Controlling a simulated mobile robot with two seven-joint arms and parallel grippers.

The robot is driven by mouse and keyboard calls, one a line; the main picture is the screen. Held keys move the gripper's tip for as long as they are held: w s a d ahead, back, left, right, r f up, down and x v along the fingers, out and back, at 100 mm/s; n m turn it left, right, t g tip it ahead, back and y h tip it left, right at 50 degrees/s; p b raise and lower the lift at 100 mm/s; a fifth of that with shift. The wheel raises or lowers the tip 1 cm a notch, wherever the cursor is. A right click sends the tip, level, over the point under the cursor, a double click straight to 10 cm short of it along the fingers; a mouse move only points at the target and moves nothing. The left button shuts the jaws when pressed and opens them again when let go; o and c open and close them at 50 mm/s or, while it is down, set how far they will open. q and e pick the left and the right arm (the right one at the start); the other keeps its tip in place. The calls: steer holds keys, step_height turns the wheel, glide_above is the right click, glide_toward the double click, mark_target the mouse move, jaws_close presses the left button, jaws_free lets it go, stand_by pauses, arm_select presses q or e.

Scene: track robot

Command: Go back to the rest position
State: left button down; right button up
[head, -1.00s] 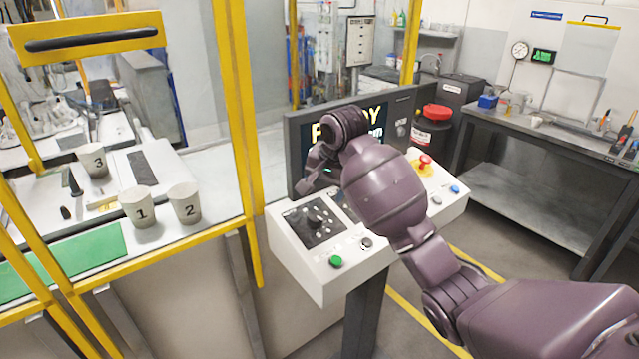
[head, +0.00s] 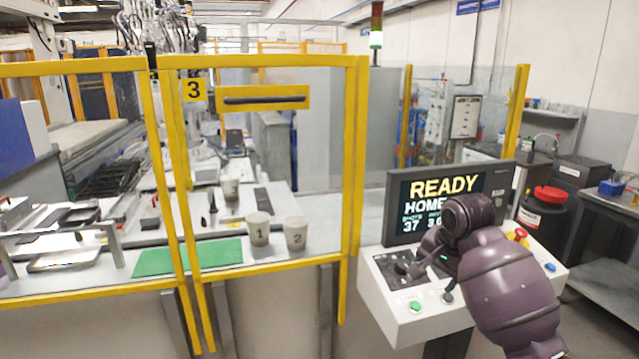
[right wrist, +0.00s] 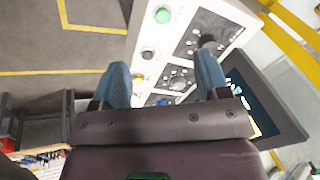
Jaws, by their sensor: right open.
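My right arm reaches in from the lower right of the head view, over the control console (head: 388,310). My right gripper (head: 418,262) is in front of the lower part of the console's screen (head: 425,190), partly hidden by my wrist. The screen reads "READY" and "HOME", partly covered. In the right wrist view the two blue-grey fingers of the right gripper (right wrist: 163,78) are wide apart with nothing between them; the console panel lies beyond. My left gripper is not in view.
A yellow-framed fence (head: 355,150) with a handled door (head: 264,99) stands left of the console. Behind it, cups 1 (head: 258,229) and 2 (head: 295,234) stand near a green mat (head: 188,258). A red emergency stop (head: 520,234) is right of my arm. A workbench (head: 605,235) stands far right.

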steer(key=w+a+r+n+t+y, duration=0.1)
steer(key=w+a+r+n+t, duration=0.1)
steer(key=w+r+n+t, duration=0.35)
arm_select(q)
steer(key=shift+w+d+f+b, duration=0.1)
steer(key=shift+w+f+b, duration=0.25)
steer(key=shift+b, duration=0.8)
arm_select(e)
steer(key=s+d+f+n+t+h, duration=0.1)
steer(key=s+d+f+n, duration=0.1)
steer(key=s+f, duration=1.6)
steer(key=s+d+f+n+t+h, duration=0.1)
steer(key=s+d+f, duration=0.3)
steer(key=s+f, duration=1.5)
steer(key=shift+s+n, duration=0.55)
steer(key=shift+s, duration=0.25)
